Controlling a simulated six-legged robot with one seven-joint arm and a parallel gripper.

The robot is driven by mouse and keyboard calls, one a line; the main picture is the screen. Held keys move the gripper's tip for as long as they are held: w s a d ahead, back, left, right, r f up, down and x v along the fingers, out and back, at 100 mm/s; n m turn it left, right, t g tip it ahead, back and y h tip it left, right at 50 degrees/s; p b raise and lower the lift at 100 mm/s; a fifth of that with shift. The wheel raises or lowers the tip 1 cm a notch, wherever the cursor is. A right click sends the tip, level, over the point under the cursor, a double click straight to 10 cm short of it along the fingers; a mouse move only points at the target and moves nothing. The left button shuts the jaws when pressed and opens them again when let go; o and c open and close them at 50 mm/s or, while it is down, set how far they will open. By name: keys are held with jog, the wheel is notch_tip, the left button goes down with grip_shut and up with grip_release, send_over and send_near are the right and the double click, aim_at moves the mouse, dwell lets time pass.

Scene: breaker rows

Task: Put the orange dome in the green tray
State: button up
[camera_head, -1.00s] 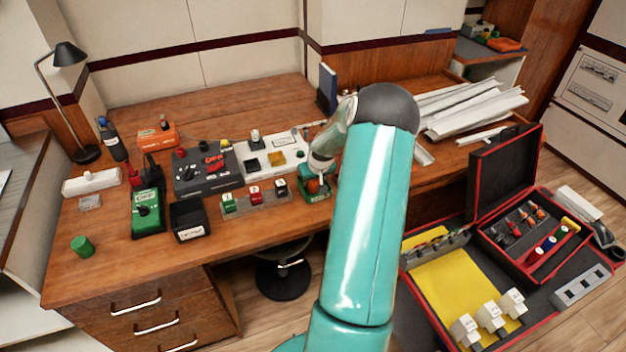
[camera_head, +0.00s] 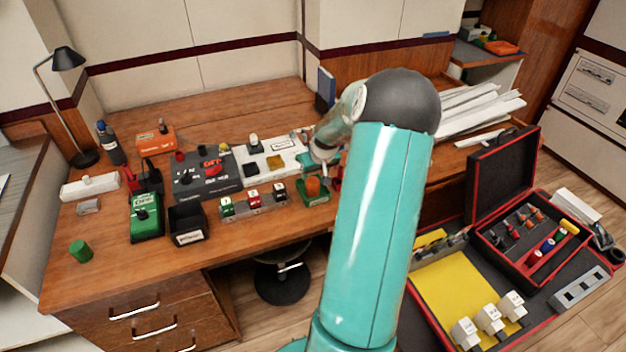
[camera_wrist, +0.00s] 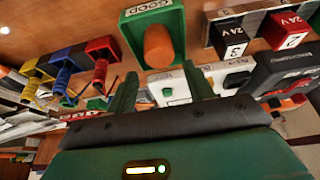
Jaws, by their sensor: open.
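The orange dome (camera_head: 313,186) sits inside the green tray (camera_head: 318,200) near the front edge of the desk. In the wrist view the dome (camera_wrist: 158,46) stands within the walls of the tray (camera_wrist: 178,18), which carries a label reading GOOD. My gripper (camera_wrist: 159,70) is open and empty, its two green fingers spread apart. The fingers are clear of the dome. In the head view my gripper (camera_head: 325,170) is just above and right of the tray, and my arm hides part of that area.
Numbered blocks on a rack (camera_head: 257,207) stand left of the tray. A white panel (camera_head: 270,157) and a dark switch box (camera_head: 207,172) lie behind. An open case (camera_head: 440,285) lies right, below desk level.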

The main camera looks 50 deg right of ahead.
jog(key=shift+v, duration=1.9)
jog(key=w+a+r+n, duration=0.2)
jog(key=a+r, duration=0.5)
jog(key=a, duration=0.6)
jog(key=w+a+r+n, duration=0.1)
jog(key=a+r+n, duration=0.1)
jog(key=a+r, duration=0.85)
jog(key=s+a+r+n+y, duration=0.1)
jog(key=s+a, duration=0.5)
jog(key=a, duration=0.5)
jog(key=s+a+r+n+t+y, duration=0.1)
jog(key=s+a, duration=0.6)
jog(key=a, duration=0.5)
jog(key=shift+s+r+t, duration=0.3)
jog(key=shift+r, duration=0.1)
